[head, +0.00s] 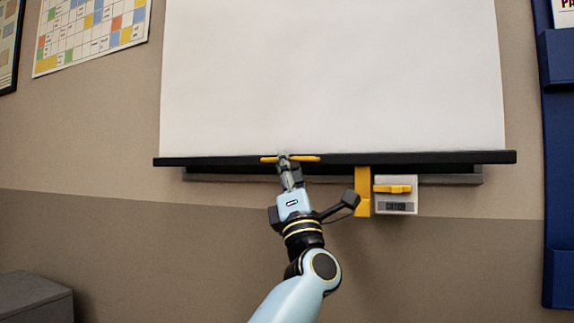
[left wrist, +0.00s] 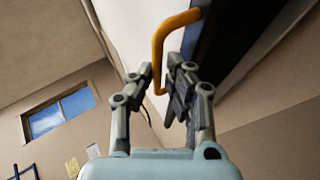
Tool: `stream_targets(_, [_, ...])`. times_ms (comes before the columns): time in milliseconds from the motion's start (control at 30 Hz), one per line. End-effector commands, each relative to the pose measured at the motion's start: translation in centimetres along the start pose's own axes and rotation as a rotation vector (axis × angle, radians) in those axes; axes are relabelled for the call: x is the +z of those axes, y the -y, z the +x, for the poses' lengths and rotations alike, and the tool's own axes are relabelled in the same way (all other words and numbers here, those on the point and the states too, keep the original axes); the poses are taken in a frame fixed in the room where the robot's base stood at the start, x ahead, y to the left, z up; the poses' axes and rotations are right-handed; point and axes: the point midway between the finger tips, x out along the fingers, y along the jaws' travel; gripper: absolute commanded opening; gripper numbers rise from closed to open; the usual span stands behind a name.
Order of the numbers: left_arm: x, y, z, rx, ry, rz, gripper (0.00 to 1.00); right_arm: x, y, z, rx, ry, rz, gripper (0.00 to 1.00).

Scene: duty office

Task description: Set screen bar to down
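The screen bar (head: 430,157) is a long black bar along the bottom edge of the white screen (head: 330,75). A yellow handle (head: 311,159) sits at its middle and also shows in the left wrist view (left wrist: 158,50). My left gripper (head: 284,157) is at this handle. The exact contact is partly hidden by the fingers. My right gripper is in neither view.
A dark grey rail (head: 455,175) lies just below the bar on the wall. A yellow upright piece (head: 362,192) and a white box (head: 396,203) with a yellow lever stand right of my arm. A blue wall rack (head: 558,200) is at the far right, a grey box (head: 34,299) at lower left.

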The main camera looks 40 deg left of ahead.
Motion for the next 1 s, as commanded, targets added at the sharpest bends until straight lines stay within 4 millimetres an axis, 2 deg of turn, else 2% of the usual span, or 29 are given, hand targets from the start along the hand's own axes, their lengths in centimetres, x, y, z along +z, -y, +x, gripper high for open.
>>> stream_targets(367, [0.0,0.2,-0.7,-0.006,0.0,-0.002,0.19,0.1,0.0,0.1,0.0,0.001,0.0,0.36])
stream_targets(467, [0.0,0.3,-2.1,-0.009,0.0,-0.001,0.19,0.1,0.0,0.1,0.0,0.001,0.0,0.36])
stream_targets(800, [-0.1,0.3,-9.5,-0.011,0.0,-0.001,0.19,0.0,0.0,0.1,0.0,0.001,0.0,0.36])
stream_targets(1000, [-0.1,0.2,-11.9,-0.008,0.0,0.0,0.19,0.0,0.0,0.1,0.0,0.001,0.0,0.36])
